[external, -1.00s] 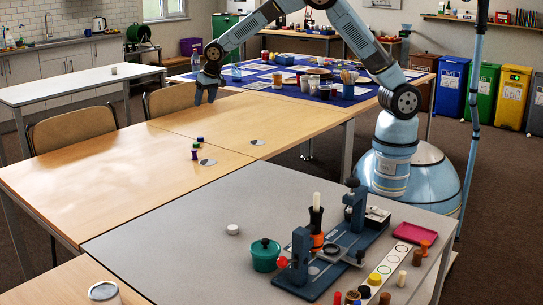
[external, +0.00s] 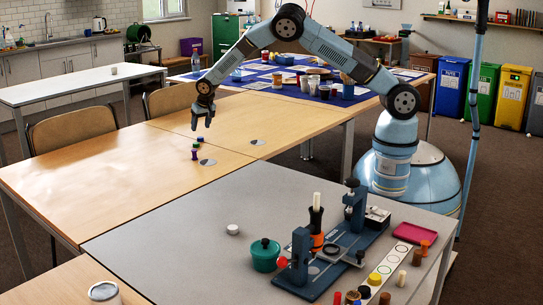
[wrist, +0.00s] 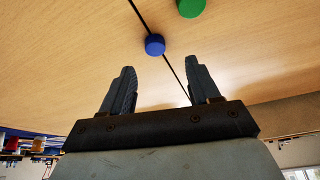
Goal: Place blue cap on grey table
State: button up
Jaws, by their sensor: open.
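The blue cap (external: 200,138) is small and sits on the wooden tables at the seam between two tops. In the wrist view the blue cap (wrist: 155,45) lies beyond the fingertips, nearer the left finger. My gripper (external: 201,124) is just above and beside it in the external view, pointing down. In the wrist view my gripper (wrist: 162,75) has its two fingers wide apart with nothing between them. The grey table (external: 180,250) is in the foreground.
A green cap (wrist: 191,8) and a purple piece (external: 194,155) are close to the blue cap. On the grey table stand a white cap (external: 232,229), a teal pot (external: 265,256) and a blue press (external: 330,262). The grey table's left part is mostly bare.

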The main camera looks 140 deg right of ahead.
aim_at(201, 138)
jog(key=shift+s+x, duration=0.15)
jog(key=shift+x, duration=1.35)
jog(key=shift+s+x, duration=0.15)
jog(key=shift+x, duration=1.3)
jog(key=shift+a, duration=0.15)
grip_shut()
